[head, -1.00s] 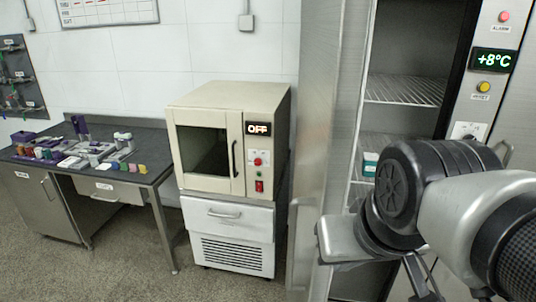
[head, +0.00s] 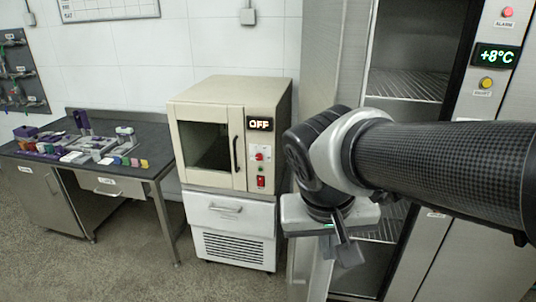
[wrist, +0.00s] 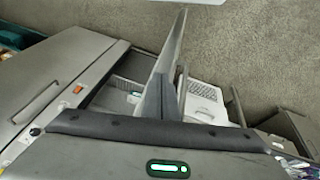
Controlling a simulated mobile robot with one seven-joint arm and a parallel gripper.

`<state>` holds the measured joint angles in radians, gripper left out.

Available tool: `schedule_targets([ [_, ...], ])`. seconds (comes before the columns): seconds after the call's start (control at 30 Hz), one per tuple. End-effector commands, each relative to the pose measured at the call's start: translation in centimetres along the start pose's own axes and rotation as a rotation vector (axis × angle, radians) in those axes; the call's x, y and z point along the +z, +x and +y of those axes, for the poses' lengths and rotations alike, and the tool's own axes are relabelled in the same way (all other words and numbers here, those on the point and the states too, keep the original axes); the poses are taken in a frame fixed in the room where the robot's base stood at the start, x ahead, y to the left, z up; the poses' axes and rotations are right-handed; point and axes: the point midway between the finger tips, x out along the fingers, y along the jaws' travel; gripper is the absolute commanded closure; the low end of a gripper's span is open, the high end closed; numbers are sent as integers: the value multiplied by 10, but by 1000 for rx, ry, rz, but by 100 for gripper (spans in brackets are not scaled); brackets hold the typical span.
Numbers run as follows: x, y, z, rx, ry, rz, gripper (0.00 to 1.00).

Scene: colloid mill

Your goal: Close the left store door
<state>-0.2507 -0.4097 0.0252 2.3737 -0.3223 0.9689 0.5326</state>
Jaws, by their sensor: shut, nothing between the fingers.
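The left store door (head: 318,70) is a tall steel door in the head view. It stands open and shows as a narrow upright panel at the left of the lit store opening, beside the wire shelves (head: 408,85). My gripper (head: 347,252) is shut and empty, pointing down in front of the opening, with my wrist covering part of the door. Whether it touches the door cannot be told. In the wrist view the dark fingers (wrist: 158,100) are together, and a long thin grey panel edge runs away beyond them. The lower part of the door is partly hidden.
A cream oven (head: 228,130) reading OFF stands on a white vented cabinet (head: 232,225) left of the door. A dark-topped bench (head: 150,172) with small coloured items is farther left. The store's panel (head: 495,57) reads +8°C. Open floor lies in front of the bench.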

Motion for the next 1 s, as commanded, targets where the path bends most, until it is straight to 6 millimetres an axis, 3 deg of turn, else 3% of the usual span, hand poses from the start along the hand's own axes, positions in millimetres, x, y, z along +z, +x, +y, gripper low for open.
schedule_targets([
  [0.03,-2,26,-17,56,-15,-19,100],
  [0.1,-12,47,-35,136,-7,-11,100],
  [0.23,-26,74,-68,243,7,46,100],
  [0.4,-36,90,-95,299,23,114,100],
  [0.57,-40,101,-94,310,31,126,100],
  [1.0,-48,171,-72,308,32,123,100],
])
